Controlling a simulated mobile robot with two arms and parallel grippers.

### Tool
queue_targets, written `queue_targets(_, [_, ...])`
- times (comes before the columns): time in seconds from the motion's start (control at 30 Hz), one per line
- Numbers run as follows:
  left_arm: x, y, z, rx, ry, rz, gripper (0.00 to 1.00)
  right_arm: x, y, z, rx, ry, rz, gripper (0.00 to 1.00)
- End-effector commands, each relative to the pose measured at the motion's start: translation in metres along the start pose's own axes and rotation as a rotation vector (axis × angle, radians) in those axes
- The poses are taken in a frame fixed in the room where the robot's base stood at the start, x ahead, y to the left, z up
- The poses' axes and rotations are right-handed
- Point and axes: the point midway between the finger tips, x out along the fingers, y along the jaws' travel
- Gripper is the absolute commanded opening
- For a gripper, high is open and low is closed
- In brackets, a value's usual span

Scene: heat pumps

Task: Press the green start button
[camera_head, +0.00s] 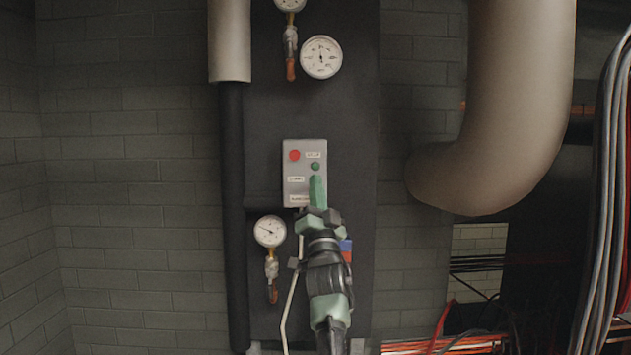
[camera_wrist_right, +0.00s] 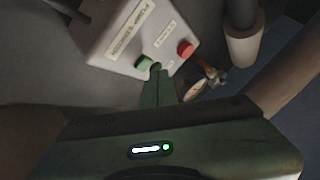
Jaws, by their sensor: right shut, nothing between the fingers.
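The green start button (camera_head: 315,166) is a small round knob on the right of a light grey control box (camera_head: 293,187). The red button (camera_head: 295,155) sits to its upper left. My right gripper (camera_head: 317,180) is shut and empty, its green fingers pointing up at the box with the tips just below the green button. In the right wrist view, the fingertips (camera_wrist_right: 156,70) are close beside the green button (camera_wrist_right: 144,62), and the red button (camera_wrist_right: 185,49) is to the right. I cannot tell whether the tips touch the box. My left gripper is not in view.
The box is on a dark panel (camera_head: 345,110) with gauges above (camera_head: 321,57) and at lower left (camera_head: 270,231). A vertical pipe (camera_head: 230,42) runs on the left and a thick curved pipe (camera_head: 510,110) on the right. Cables (camera_head: 605,200) hang at far right.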

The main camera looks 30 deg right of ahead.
Motion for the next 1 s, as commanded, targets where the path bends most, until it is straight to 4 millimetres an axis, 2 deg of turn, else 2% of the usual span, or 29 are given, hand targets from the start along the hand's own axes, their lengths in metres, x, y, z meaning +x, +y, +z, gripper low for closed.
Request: queue_targets(1.0, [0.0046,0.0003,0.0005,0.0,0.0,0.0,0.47,0.0064,0.0045,0.0043,0.0,0.0,0.0,0.0])
